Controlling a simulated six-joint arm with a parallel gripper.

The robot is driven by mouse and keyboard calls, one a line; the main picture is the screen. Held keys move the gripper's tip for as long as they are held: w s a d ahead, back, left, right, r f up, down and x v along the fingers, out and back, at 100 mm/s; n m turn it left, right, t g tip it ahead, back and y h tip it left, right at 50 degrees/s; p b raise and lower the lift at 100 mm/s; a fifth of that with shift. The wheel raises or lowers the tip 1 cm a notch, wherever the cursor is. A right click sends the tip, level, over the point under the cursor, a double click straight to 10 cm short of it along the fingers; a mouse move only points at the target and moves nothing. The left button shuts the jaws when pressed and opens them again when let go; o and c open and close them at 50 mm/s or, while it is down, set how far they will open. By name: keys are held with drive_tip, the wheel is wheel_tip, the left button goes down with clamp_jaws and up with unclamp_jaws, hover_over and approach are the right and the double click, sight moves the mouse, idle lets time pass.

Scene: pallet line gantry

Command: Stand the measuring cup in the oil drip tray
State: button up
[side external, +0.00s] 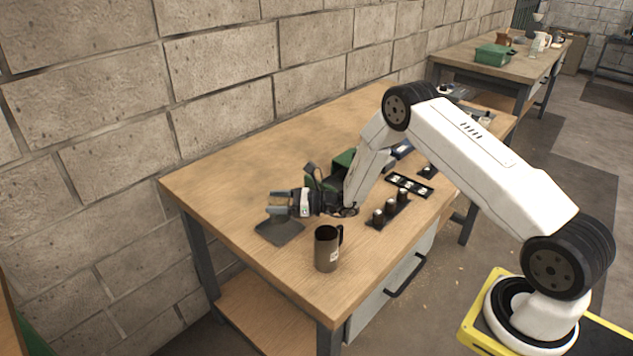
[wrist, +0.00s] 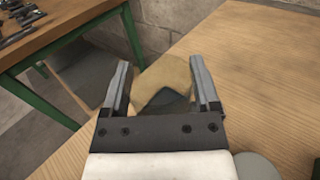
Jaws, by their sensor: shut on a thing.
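The oil drip tray (side external: 280,231) is a flat dark square on the near left of the wooden bench. My gripper (side external: 276,202) is over its back edge, pointing left, with its fingers roughly level. In the wrist view my gripper (wrist: 163,95) has its fingers spread around a tan, seemingly see-through thing, which I take to be the measuring cup (wrist: 165,72). A dark patch shows at its lower part, perhaps the tray seen through it. The cup is hard to make out in the side view, and its exact tilt and height above the tray cannot be told.
A dark mug (side external: 327,250) with a handle stands just right of the tray, near the bench front. A black holder with several dark cylinders (side external: 390,211) and a green item (side external: 344,160) lie farther right. The bench (side external: 225,184) is clear at left, with a block wall behind.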

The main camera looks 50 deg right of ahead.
drive_tip(key=shift+w+f, duration=0.25)
drive_tip(key=shift+f, duration=1.6)
drive_tip(key=shift+f, duration=0.15)
drive_tip(key=o, duration=1.1)
drive_tip(key=shift+s+d+r, duration=0.1)
drive_tip(key=shift+r, duration=0.1)
drive_tip(key=shift+v, duration=3.65)
